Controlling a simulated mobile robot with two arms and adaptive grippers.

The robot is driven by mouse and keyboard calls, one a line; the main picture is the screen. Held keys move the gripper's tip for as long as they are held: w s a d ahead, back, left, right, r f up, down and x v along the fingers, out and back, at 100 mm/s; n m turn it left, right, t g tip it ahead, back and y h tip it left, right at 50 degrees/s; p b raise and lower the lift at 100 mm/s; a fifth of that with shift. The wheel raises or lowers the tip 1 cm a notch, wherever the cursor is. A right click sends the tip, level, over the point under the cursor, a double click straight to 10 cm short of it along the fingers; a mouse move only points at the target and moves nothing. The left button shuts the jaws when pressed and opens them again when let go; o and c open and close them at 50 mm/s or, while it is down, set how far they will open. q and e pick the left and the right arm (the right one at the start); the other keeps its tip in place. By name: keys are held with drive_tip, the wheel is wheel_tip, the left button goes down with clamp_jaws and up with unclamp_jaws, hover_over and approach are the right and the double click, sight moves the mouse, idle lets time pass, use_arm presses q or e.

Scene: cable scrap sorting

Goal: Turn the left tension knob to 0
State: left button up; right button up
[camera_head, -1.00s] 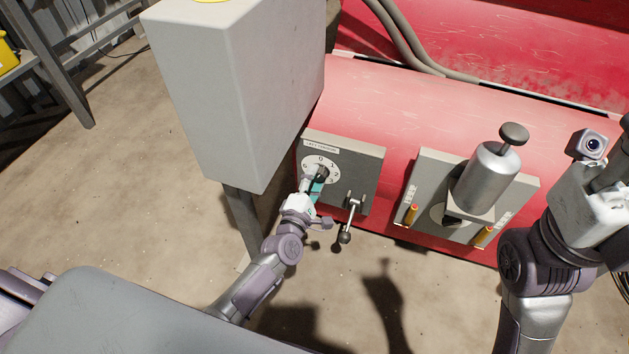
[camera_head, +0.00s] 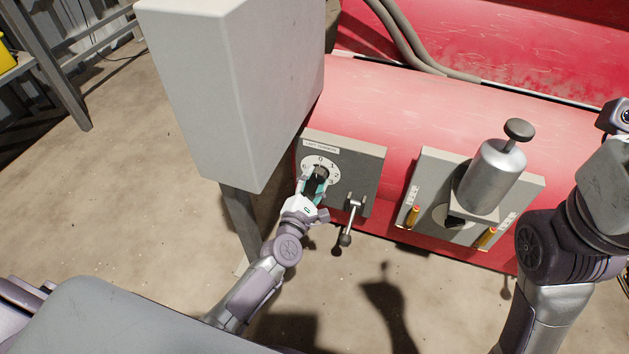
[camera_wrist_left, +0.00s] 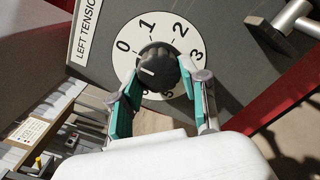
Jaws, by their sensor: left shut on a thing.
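The left tension knob (camera_wrist_left: 158,64) is black and ribbed, set in a white numbered dial (camera_wrist_left: 122,64) on a grey panel. My left gripper (camera_wrist_left: 160,72) is shut on the knob, with one teal finger on each side. In the head view the left gripper (camera_head: 315,186) partly covers the knob and the lower dial. My right gripper is out of view.
A crank lever with a black ball end (camera_head: 345,240) hangs just right of the dial. A second panel (camera_head: 430,172) holds a metal cylinder (camera_head: 490,175) and orange handles. A tall grey box (camera_head: 235,95) stands close on the left. The floor at lower left is open.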

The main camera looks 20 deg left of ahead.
use_arm(q)
drive_tip(key=shift+f, duration=0.1)
drive_tip(key=o, duration=1.1)
drive_tip(key=shift+o, duration=0.2)
drive_tip(key=shift+s, duration=0.1)
drive_tip(key=s, duration=1.2)
drive_tip(key=shift+a, duration=0.25)
drive_tip(key=shift+w, duration=0.1)
